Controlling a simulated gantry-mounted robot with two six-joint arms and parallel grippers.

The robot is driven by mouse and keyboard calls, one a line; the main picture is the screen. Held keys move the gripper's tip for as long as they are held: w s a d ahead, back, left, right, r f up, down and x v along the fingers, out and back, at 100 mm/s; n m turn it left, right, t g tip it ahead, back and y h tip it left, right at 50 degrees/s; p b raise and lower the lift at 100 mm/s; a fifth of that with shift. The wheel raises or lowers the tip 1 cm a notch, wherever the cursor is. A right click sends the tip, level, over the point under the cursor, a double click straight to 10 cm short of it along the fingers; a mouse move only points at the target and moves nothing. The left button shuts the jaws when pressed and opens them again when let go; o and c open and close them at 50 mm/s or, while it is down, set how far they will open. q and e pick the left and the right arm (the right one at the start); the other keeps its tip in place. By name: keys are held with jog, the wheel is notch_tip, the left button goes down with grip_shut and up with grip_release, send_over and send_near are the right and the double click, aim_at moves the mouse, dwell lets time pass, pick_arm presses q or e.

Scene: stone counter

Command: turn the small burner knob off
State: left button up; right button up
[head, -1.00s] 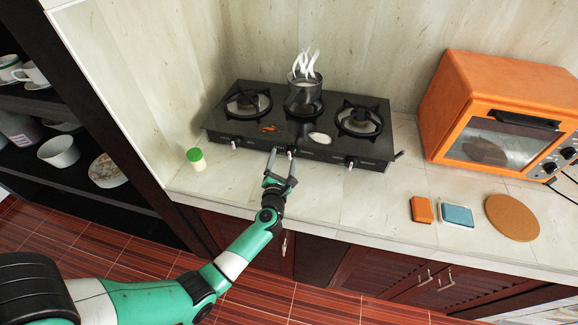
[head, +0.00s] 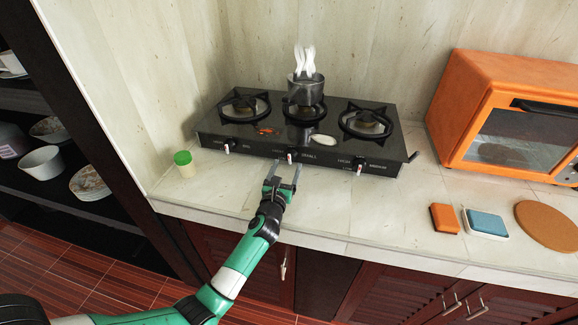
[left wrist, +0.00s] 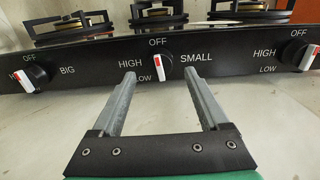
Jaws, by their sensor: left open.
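The small burner knob (head: 290,155) is the middle knob on the front of the black stove (head: 240,148). In the left wrist view the knob (left wrist: 163,67) is round and black with a red and white bar, beside the word SMALL. The bar stands near upright; I cannot tell exactly which label it points at. My left gripper (head: 287,166) is open and empty, just in front of the knob. In the left wrist view its fingers (left wrist: 158,77) point at the panel, one to each side of the knob, apart from it. My right gripper is not in view.
A steaming pot (head: 305,90) stands on the middle burner. Other knobs are at left (left wrist: 36,77) and right (left wrist: 307,57). A green-lidded jar (head: 185,166) stands left of the stove. An orange oven (head: 470,110), sponge (head: 444,218), blue box (head: 485,222) and cork mat (head: 548,223) are at right.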

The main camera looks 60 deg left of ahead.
aim_at(289, 161)
pick_arm(q)
jog(key=b+x, duration=0.1)
jog(key=x, duration=0.1)
jog(key=shift+w+a+f, duration=0.1)
jog(key=shift+w+a, duration=0.15)
jog(key=shift+a, duration=0.05)
jog(key=shift+w+a, duration=0.25)
grip_shut()
jog(key=m+p, duration=0.1)
jog(key=p, duration=0.1)
jog(key=shift+r+p, duration=0.35)
jog(key=shift+f+m, duration=0.15)
jog(key=shift+m, duration=0.15)
jog(key=shift+f, duration=0.1)
